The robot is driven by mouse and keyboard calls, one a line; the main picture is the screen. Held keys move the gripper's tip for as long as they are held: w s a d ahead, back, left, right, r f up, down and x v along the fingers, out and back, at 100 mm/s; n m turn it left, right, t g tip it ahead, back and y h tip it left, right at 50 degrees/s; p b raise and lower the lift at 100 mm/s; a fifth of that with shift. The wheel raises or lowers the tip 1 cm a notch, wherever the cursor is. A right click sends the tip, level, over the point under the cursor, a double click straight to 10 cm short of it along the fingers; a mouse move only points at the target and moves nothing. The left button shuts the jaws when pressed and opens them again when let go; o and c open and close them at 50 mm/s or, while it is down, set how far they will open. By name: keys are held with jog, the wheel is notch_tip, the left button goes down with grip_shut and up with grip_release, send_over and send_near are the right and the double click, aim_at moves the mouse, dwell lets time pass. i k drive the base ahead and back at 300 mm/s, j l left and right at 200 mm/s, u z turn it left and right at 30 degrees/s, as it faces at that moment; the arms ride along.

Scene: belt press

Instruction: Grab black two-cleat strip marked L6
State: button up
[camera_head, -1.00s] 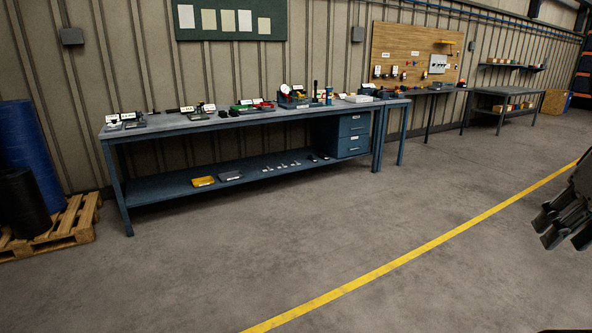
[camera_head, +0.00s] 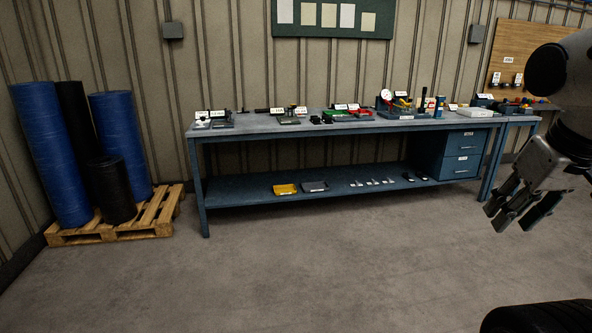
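No black two-cleat strip marked L6 can be made out from this distance. Small dark pieces (camera_head: 320,119) lie on the blue workbench (camera_head: 255,123), near its middle, but their shape and markings are too small to read. Small white labels stand on trays along the bench top, also unreadable. My gripper (camera_head: 515,215) hangs at the right of the view, fingers pointing down and left, well in front of the bench. Its fingers look spread apart, with nothing seen between them.
A yellow tray (camera_head: 286,190) and a grey tray (camera_head: 314,187) sit on the lower shelf beside several small pieces. A blue drawer unit (camera_head: 460,156) is at the shelf's right end. A wooden pallet (camera_head: 150,222) with blue and black rolls stands left. The floor before the bench is clear.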

aim_at(326, 118)
jog(key=i, duration=2.85)
jog(key=i+j+z, duration=0.1)
jog(key=i, duration=1.35)
jog(key=i+j+z, duration=0.15)
jog(key=i, duration=0.55)
